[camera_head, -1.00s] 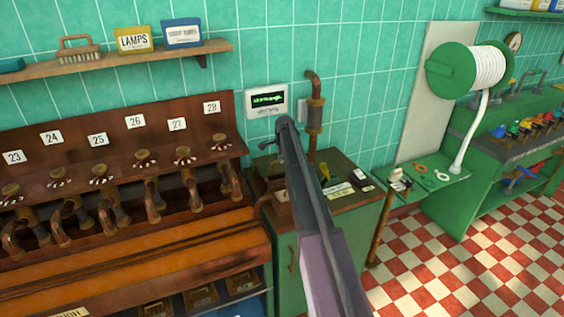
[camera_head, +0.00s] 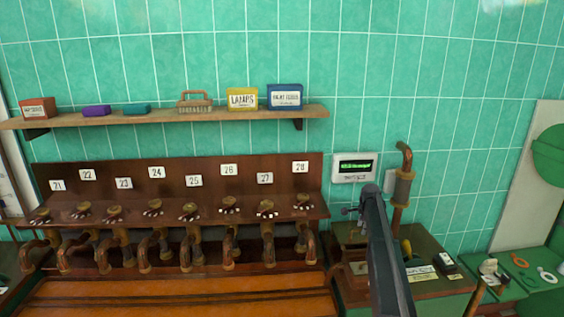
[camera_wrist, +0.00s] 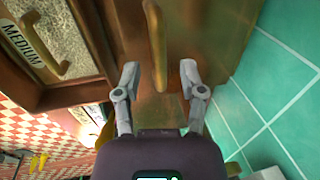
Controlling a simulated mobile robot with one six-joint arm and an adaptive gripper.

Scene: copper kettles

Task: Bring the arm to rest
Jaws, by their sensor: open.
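My gripper (camera_wrist: 160,82) is open in the wrist view, with its two grey fingers apart and nothing held between them. An upright brass handle (camera_wrist: 155,42) on a brown wooden front shows beyond the gap between the fingertips; I cannot tell how far away it is. In the head view my dark arm rises from the bottom right, in front of the green cabinet (camera_head: 443,297). The fingers cannot be made out clearly there.
A wooden rack (camera_head: 120,180) with numbered spouts stands left of my arm. A display (camera_head: 355,167) and copper pipe (camera_head: 402,190) are on the tiled wall. The wrist view shows a drawer label "MEDIUM" (camera_wrist: 20,45).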

